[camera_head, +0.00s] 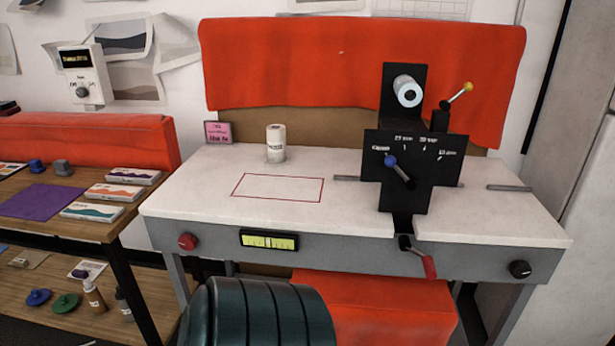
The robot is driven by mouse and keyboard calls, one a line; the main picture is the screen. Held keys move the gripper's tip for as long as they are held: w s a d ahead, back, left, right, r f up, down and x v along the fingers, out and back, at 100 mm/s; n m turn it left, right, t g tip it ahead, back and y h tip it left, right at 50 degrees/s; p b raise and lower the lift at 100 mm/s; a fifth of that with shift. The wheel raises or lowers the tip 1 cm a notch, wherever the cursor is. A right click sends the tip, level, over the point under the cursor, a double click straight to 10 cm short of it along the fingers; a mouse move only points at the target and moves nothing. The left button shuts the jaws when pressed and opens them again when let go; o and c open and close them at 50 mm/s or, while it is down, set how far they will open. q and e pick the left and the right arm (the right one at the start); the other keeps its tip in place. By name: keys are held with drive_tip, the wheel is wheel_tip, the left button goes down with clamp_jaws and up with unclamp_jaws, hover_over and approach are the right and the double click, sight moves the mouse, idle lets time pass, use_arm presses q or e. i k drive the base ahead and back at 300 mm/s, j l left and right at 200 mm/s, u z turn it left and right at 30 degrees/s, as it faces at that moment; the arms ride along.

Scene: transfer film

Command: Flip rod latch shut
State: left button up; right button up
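A black machine (416,160) stands on the right half of the white bench (330,220). A thin rod with a yellow knob (467,87) rises from a small black block at its upper right and tilts up to the right. A short lever with a blue knob (391,160) sits on the labelled front plate, its knob toward the upper left. A white roll (407,91) is on the upper bracket. A crank with a red handle (429,266) hangs at the bench front. I cannot tell which part is the rod latch. Neither gripper is in view.
A white canister (276,143) stands on the bench, behind a red outlined rectangle (278,188). A red knob (187,241), yellow-green level (269,241) and black knob (520,269) are on the bench front. A dark ribbed rounded form (258,315) blocks the bottom centre. A wooden shelf (75,225) stands left.

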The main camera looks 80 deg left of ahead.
sight(445, 105)
drive_tip(key=u, duration=2.15)
